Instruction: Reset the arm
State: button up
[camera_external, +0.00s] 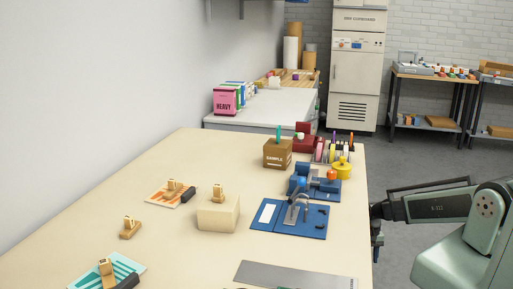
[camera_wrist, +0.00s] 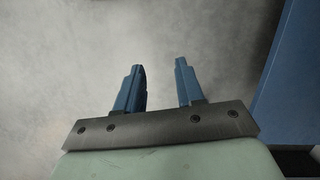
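My gripper (camera_wrist: 162,75) shows in the wrist view with its two blue fingers apart and nothing between them. Behind the fingers is a blurred grey surface that looks like the floor. In the external view my arm stands at the right, beyond the right edge of the table (camera_external: 130,190). The end of the arm hangs beside that edge, and the fingers are mostly hidden or too small to make out there.
A blue fixture board (camera_external: 265,214), a blue device (camera_external: 318,186), a cardboard box (camera_external: 277,154) and a yellow spool (camera_external: 342,169) stand near the table's right side. A beige block (camera_external: 218,216) sits mid-table. A grey metal plate (camera_external: 295,275) lies at the front edge.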

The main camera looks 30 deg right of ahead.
jog(key=s+a+f+n+g, duration=0.2)
jog(key=s+a+n, duration=0.1)
jog(key=s, duration=0.9)
jog(key=s+a+f+n+g+h, duration=0.1)
jog(key=s+a, duration=0.4)
jog(key=s, duration=0.7)
jog(key=shift+f+n+g, duration=0.5)
jog(key=shift+f+n, duration=0.05)
jog(key=shift+n, duration=0.65)
jog(key=shift+a, duration=0.1)
